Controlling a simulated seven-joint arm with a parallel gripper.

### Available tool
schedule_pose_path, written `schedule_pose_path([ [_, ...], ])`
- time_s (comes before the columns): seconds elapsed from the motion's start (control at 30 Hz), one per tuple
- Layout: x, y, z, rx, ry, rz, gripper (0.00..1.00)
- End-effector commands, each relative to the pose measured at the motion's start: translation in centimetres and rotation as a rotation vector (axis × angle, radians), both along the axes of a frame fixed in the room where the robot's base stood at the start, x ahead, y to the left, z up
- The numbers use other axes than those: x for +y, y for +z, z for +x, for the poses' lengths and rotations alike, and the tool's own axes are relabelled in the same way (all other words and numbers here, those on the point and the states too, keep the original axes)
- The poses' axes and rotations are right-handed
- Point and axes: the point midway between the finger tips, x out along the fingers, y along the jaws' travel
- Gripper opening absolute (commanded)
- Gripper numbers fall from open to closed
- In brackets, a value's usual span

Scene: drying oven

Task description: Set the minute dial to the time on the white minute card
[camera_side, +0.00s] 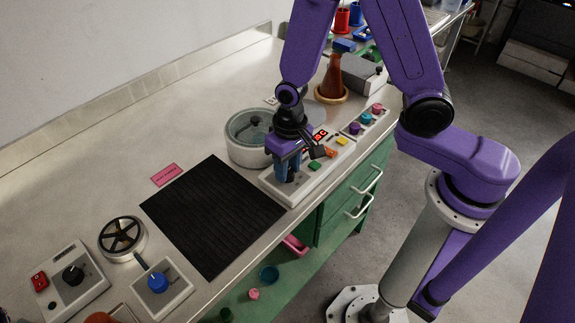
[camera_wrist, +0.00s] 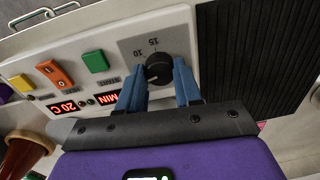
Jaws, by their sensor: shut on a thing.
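The minute dial (camera_wrist: 158,66) is a black knob on a grey plate with the marks 10 and 15 visible beside it. It sits on the white control panel (camera_wrist: 205,55). My gripper (camera_wrist: 160,80) has its blue fingers on either side of the knob, shut on it. In the side view my gripper (camera_side: 288,172) points down at the left end of the panel and hides the dial. A red display (camera_wrist: 110,98) shows MIN, its digits hidden by a finger. A small white card (camera_side: 271,100) lies behind the round pot; its writing is unreadable.
Green (camera_wrist: 95,61), orange (camera_wrist: 55,73) and yellow (camera_wrist: 21,84) buttons sit on the panel near the dial. A black ribbed mat (camera_side: 212,215) lies to the left. A round lidded pot (camera_side: 243,152) stands close behind my gripper. A pink card (camera_side: 167,174) lies beyond the mat.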

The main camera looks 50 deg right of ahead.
Motion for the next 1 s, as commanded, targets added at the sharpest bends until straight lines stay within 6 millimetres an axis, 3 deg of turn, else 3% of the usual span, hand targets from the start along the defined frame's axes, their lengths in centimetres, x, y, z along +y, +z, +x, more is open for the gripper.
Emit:
schedule_pose_path([
  [0.4,0.04,0.06,-0.02,-0.001,-0.193,0.001,0.04],
  [0.97,0.03,0.06,0.0,-0.002,-0.22,0.001,0.04],
  [1.0,0.03,0.06,0.0,-0.002,-0.22,0.001,0.44],
])
